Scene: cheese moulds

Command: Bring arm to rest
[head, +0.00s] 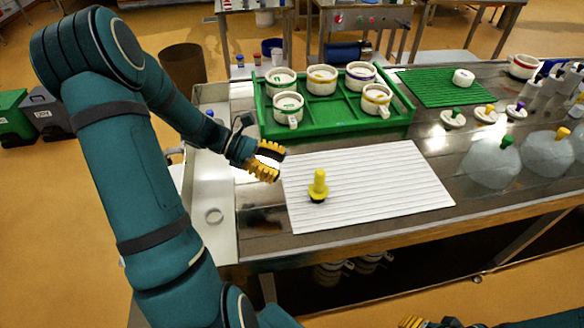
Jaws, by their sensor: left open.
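My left arm (140,190) comes in from the left and reaches over the table's left end. My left gripper (268,161), with yellow fingers, is open and empty. It hangs beside the upper left corner of the white ribbed mat (390,185), apart from the objects there. A yellow peg-like piece with a round base (318,187) stands upright on the mat, to the lower right of the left gripper. My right gripper (413,322) barely shows at the bottom edge; its fingers are mostly cut off.
A green tray (330,128) holds several white moulds (322,79) behind the mat. Several knobbed lids (453,118) and translucent domes (548,152) stand right. Most of the white mat is clear.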

